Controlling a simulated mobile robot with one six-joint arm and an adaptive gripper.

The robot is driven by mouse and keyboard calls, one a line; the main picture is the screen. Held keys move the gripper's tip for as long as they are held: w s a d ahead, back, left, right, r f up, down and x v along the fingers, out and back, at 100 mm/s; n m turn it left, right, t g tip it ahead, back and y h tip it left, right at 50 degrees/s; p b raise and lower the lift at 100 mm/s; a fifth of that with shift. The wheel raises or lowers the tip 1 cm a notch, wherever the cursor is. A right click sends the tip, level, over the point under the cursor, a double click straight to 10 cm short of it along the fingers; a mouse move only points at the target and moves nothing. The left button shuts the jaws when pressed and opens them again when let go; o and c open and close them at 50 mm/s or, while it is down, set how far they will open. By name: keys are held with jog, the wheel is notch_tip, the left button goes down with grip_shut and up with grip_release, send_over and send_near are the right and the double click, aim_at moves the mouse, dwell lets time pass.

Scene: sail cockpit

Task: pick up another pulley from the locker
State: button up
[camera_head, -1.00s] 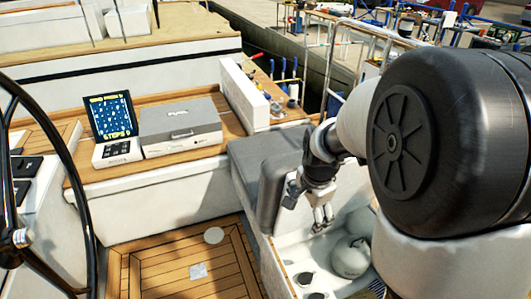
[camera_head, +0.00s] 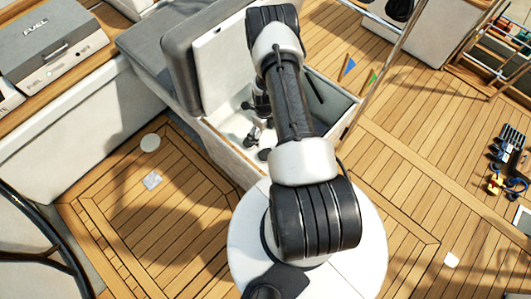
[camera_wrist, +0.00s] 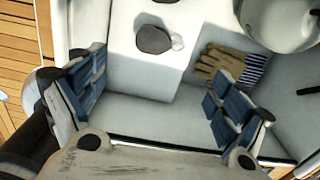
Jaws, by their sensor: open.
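The open locker (camera_head: 222,127) has white walls; its inside fills most of the wrist view. A dark round pulley (camera_wrist: 153,40) with a pale metal ring beside it sits on a white raised ledge in the locker. A second dark round piece (camera_wrist: 165,1), perhaps another pulley, is cut off by the top edge. My gripper (camera_wrist: 155,82) is open and empty, its blue-padded fingers wide apart. In the wrist view the pulley appears between and beyond the fingers, not touched.
Tan gloves (camera_wrist: 215,62) and a pale round fender (camera_wrist: 285,20) lie in the locker, right of the ledge. A dark rod (camera_wrist: 308,90) shows at the right edge. The raised white lid (camera_head: 218,60) and grey cushion (camera_head: 180,55) stand behind. Wooden deck (camera_head: 130,205) is open at left.

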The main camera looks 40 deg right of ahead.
jog(key=b, duration=0.4)
send_over(264, 153)
jog(key=d, duration=0.1)
jog(key=f, duration=1.1)
jog(key=shift+w+f, duration=0.25)
jog(key=shift+w, duration=0.05)
jog(key=f, duration=0.1)
jog(key=f+b, duration=0.1)
jog(key=f, duration=0.1)
jog(key=f+b, duration=0.1)
jog(key=f, duration=0.1)
jog(key=shift+s+a+f, duration=0.1)
jog(key=shift+s+a, duration=0.2)
jog(key=shift+a, duration=0.05)
jog(key=shift+c, duration=0.4)
jog(key=c, duration=1.2)
jog(key=shift+o, duration=0.2)
